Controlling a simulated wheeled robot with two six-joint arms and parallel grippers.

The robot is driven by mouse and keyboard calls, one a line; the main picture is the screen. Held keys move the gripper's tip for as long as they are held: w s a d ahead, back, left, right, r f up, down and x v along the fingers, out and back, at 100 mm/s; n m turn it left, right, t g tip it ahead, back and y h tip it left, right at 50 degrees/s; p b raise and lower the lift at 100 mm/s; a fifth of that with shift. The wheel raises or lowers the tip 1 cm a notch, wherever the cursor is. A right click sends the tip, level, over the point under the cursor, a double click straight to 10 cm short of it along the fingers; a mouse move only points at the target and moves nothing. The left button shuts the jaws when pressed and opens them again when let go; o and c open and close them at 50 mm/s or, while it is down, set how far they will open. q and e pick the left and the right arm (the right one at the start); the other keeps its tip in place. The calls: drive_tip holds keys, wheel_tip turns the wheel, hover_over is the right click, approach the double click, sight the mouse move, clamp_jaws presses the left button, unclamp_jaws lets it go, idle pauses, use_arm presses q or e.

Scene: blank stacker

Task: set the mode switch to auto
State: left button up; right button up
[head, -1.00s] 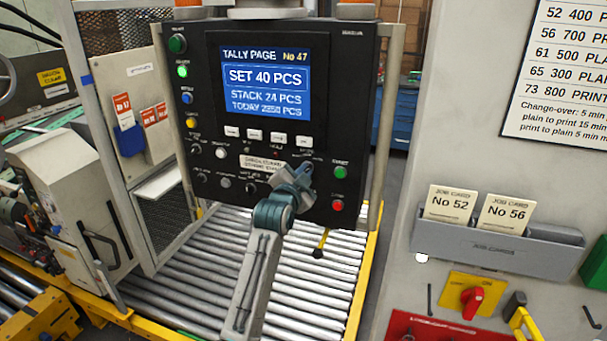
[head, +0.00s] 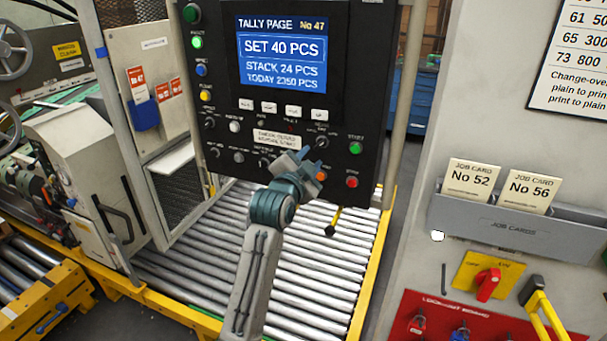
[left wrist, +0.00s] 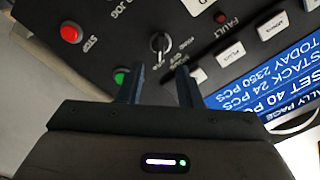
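The mode switch (left wrist: 160,42) is a small silver-and-black knob with printed labels, between the green start button (left wrist: 122,77) and the row of white keys in the left wrist view. In the head view it is the dark knob (head: 322,142) left of the green start button (head: 355,148). Which mark it points to I cannot tell. My left gripper (left wrist: 162,70) is open and empty, its two fingers apart in front of the panel, with the switch just beyond and between the tips in the picture. Contact is not visible. In the head view the left gripper (head: 312,160) is below the switch. My right gripper is not in view.
The panel screen (head: 283,55) reads SET 40 PCS. The red stop button (head: 352,182) and orange button (head: 320,176) are close to the gripper. A roller conveyor (head: 190,270) runs below. A grey job card holder (head: 520,225) and red lockout board (head: 440,315) stand at right.

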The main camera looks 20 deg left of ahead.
use_arm(q)
drive_tip(key=s+b, duration=0.1)
drive_tip(key=s, duration=0.3)
drive_tip(key=shift+s, duration=0.1)
wheel_tip(320, 180, down, 43)
drive_tip(key=s+a+n+g+b, duration=0.1)
drive_tip(key=s+a+n+g, duration=0.1)
drive_tip(key=n+g, duration=0.35)
drive_tip(key=s+a+f+g, duration=0.1)
drive_tip(key=s+f+g, duration=0.1)
drive_tip(key=s+f, duration=0.65)
drive_tip(key=s+a+f+g, duration=0.1)
drive_tip(key=s+f+g, duration=0.35)
drive_tip(key=f, duration=0.75)
drive_tip(key=s+a+f+n+g, duration=0.1)
drive_tip(key=s+f, duration=0.6)
drive_tip(key=s, duration=0.7)
drive_tip(key=s+a+f+n+g+y+b, duration=0.1)
drive_tip(key=s+f, duration=0.6)
drive_tip(key=s, duration=0.8)
drive_tip(key=s+a+f+n+g, duration=0.1)
drive_tip(key=s+f, duration=0.6)
drive_tip(key=s, duration=0.7)
drive_tip(key=shift+s+a+f+n+g+b, duration=0.25)
drive_tip(key=shift+a+n+g+b, duration=0.1)
drive_tip(key=shift+a+g, duration=0.55)
